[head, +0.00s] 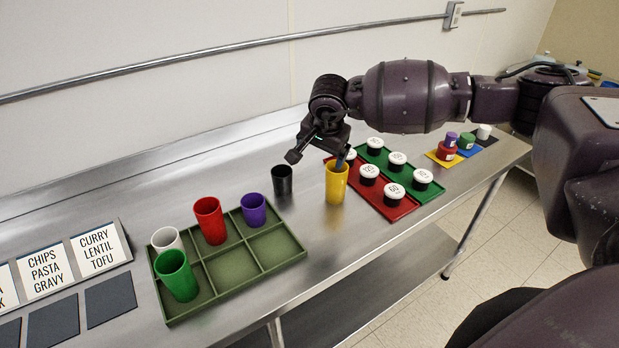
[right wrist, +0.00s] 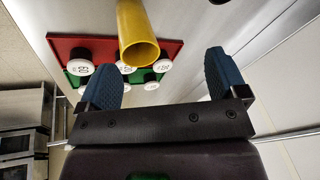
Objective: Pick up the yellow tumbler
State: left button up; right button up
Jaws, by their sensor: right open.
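The yellow tumbler (head: 336,184) stands upright on the steel counter, just left of the red tray. My right gripper (head: 319,157) is open and empty, reaching in from the right above the counter, just above and behind the tumbler. In the right wrist view the tumbler (right wrist: 134,24) shows in the gap between the two blue-padded fingers of the gripper (right wrist: 160,52), nearer the left finger. I cannot tell whether its rim is between the fingertips or beyond them. My left gripper is not in view.
A black tumbler (head: 282,181) stands close on the left. A green divided tray (head: 237,268) holds red, purple, white and green tumblers. Red (head: 391,211) and green (head: 431,190) trays with several white-lidded jars lie close on the right. Bare counter lies in front of the tumbler.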

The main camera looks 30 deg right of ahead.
aim_at(336, 180)
jog(key=d+f, duration=0.1)
jog(key=f, duration=0.1)
jog(key=w+d+f+n+h+p, duration=0.1)
jog(key=d+f, duration=0.1)
jog(key=f, duration=0.1)
jog(key=d+f+n+h, duration=0.1)
jog(key=d+f, duration=0.1)
jog(key=f, duration=0.1)
jog(key=shift+w+d+f+g, duration=0.2)
jog(key=shift+d+g, duration=0.05)
jog(key=shift+g, duration=0.05)
jog(key=shift+w+d+f, duration=0.15)
jog(key=shift+f, duration=0.35)
jog(key=shift+c, duration=0.6)
jog(key=c, duration=0.9)
jog(key=shift+r, duration=0.15)
